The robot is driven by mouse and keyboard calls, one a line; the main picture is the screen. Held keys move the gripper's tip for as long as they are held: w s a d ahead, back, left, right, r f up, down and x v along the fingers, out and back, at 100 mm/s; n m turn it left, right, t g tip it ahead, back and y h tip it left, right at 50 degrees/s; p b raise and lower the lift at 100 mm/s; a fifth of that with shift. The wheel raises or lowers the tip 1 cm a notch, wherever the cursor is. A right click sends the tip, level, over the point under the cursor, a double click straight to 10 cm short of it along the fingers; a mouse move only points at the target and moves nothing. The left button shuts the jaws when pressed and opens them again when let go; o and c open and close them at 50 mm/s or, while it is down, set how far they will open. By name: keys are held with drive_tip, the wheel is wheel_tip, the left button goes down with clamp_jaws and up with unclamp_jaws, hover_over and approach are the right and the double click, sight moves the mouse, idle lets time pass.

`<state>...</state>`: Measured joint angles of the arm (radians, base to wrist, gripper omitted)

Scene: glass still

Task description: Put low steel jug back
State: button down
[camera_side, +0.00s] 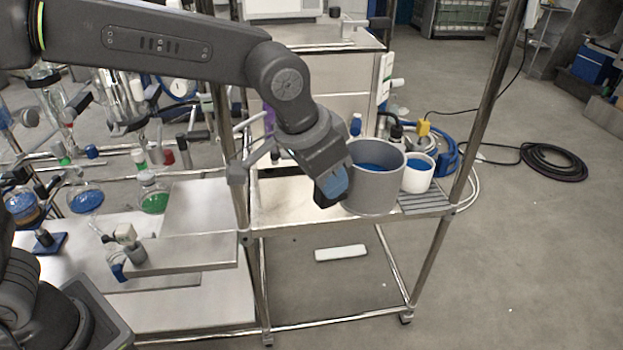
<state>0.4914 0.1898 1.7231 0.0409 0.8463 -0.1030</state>
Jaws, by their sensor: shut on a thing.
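The low steel jug (378,190) is a wide grey cylinder with blue inside, upright at the right part of the trolley shelf (285,200). My gripper (336,188) reaches down from the upper left and is shut on the jug's left side. The fingertips are mostly hidden by the gripper's body. I cannot tell whether the jug's base touches the shelf or hangs just above it.
A steel post (490,95) rises at the shelf's right end. Round flasks (86,198) with coloured liquids stand left. The shelf's left part is clear.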

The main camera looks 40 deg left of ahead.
drive_tip(key=w+a+f+n+y, duration=0.5)
drive_tip(key=w+a+f+n, duration=0.8)
drive_tip(key=w+a+f, duration=0.4)
drive_tip(key=w+f, duration=0.3)
drive_tip(key=f, duration=0.1)
drive_tip(key=shift+w+a+n, duration=0.15)
drive_tip(key=shift+w+n, duration=0.15)
drive_tip(key=shift+n, duration=0.1)
drive_tip(key=shift+f, duration=3)
drive_tip(key=shift+f, duration=0.5)
drive_tip(key=c, duration=0.7)
unclamp_jaws()
drive_tip(key=shift+s, duration=0.1)
drive_tip(key=shift+c, duration=0.2)
drive_tip(key=shift+f, duration=0.1)
